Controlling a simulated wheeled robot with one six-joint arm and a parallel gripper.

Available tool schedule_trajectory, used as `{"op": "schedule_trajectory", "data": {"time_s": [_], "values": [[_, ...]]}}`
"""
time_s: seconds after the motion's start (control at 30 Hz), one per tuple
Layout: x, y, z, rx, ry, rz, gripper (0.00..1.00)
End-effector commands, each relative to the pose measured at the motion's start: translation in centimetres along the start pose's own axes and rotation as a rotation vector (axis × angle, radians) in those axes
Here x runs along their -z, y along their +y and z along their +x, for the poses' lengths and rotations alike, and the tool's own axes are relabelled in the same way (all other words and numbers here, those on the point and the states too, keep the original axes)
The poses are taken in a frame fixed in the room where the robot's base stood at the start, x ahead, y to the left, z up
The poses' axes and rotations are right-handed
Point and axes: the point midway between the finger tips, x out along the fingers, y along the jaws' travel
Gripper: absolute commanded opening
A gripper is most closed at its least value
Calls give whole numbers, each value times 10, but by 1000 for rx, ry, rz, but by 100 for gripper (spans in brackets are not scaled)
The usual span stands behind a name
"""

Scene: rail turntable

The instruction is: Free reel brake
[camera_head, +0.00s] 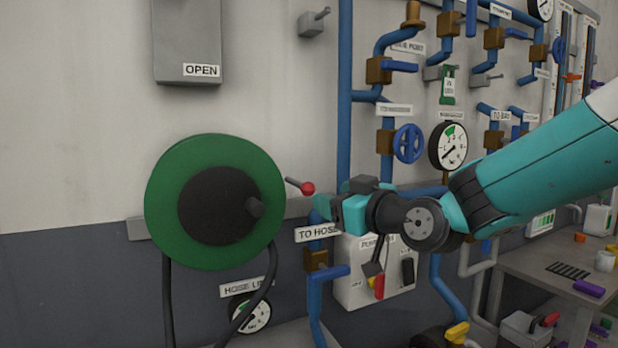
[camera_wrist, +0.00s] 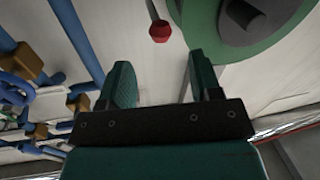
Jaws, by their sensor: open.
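The green hose reel (camera_head: 160,200) with a dark hub is on the wall at the left. A short dark brake lever with a red ball knob (camera_head: 308,188) sticks out at the reel's right edge. My gripper (camera_head: 325,206) is close to the right of the knob, apart from it. In the wrist view the gripper (camera_wrist: 160,75) is open and empty. There the red knob (camera_wrist: 160,31) shows just beyond the fingertips, roughly midway between them. The reel (camera_wrist: 205,25) is to its right. How far the knob is in depth I cannot tell.
Blue pipes (camera_head: 344,100) with valves run up the wall behind my gripper. A "TO HOSE" label (camera_head: 315,234) and a white switch box (camera_head: 352,285) are below it. A grey "OPEN" box (camera_head: 187,40) hangs above the reel. A workbench (camera_head: 540,268) stands at the right.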

Motion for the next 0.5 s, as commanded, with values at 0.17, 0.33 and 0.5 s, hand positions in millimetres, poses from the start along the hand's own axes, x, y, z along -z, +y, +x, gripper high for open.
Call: {"op": "schedule_trajectory", "data": {"time_s": [0.17, 0.33, 0.5], "values": [[4, 0, 40, 3, -3, 1, 58], [3, 0, 68, 1, -1, 0, 58], [1, 0, 81, 0, -2, 0, 58]]}}
